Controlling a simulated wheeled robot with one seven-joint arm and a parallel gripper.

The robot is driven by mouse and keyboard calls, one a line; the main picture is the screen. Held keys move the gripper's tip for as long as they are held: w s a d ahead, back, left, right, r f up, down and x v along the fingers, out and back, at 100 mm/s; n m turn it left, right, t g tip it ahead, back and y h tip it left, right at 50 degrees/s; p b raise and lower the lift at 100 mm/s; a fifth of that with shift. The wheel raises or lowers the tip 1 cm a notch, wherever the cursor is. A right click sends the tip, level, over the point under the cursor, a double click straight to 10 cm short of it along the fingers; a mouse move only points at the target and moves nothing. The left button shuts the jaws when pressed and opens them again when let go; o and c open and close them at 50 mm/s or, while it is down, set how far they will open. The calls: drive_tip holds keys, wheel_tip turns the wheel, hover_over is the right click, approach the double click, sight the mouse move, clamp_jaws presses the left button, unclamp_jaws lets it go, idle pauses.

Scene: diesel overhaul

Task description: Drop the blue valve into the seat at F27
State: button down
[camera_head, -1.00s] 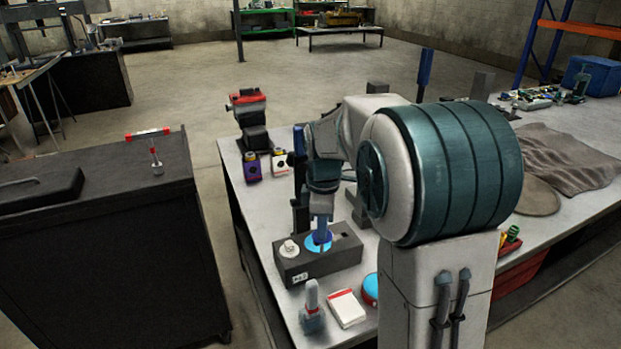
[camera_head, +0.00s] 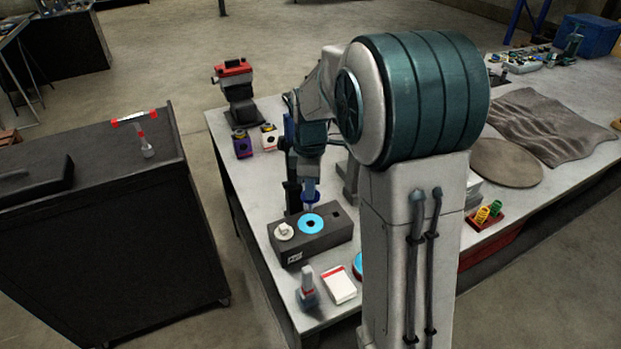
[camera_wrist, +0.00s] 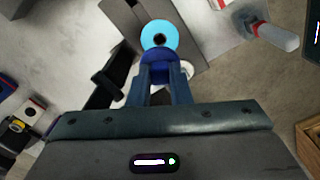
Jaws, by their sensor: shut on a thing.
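My gripper (camera_head: 309,184) is shut on the blue valve, whose round dark-blue head (camera_head: 310,198) shows below the fingers. In the wrist view the blue valve (camera_wrist: 158,66) sits between the fingertips (camera_wrist: 160,78). A dark grey block (camera_head: 325,243) stands on the bench below. Its top has a bright blue ring seat (camera_head: 312,223) with a dark, empty hole, also plain in the wrist view (camera_wrist: 159,33). The valve appears apart from the ring, just behind it in the head view. The valve's lower part is hidden. The block's label is too small to read.
A white valve (camera_head: 284,231) sits in the block left of the ring; a dark square opening (camera_head: 335,211) lies right. A grey upright tool (camera_head: 307,288) and a red-white box (camera_head: 340,285) stand in front. Two small boxes (camera_head: 242,144) and a red-topped device (camera_head: 236,88) stand behind.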

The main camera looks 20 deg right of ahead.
sight(311, 211)
drive_tip(key=shift+f+b, duration=1.05)
drive_tip(key=shift+f, duration=0.55)
drive_tip(key=shift+f, duration=0.2)
drive_tip(key=shift+f+b, duration=0.4)
drive_tip(key=shift+b, duration=0.15)
drive_tip(key=shift+f, duration=0.2)
drive_tip(key=shift+f+b, duration=0.45)
drive_tip(key=shift+b, duration=0.05)
drive_tip(key=shift+f, duration=0.15)
idle(0.5)
drive_tip(key=shift+f+b, duration=0.45)
drive_tip(key=shift+f, duration=0.15)
drive_tip(key=shift+f+b, duration=0.45)
drive_tip(key=shift+b, duration=0.05)
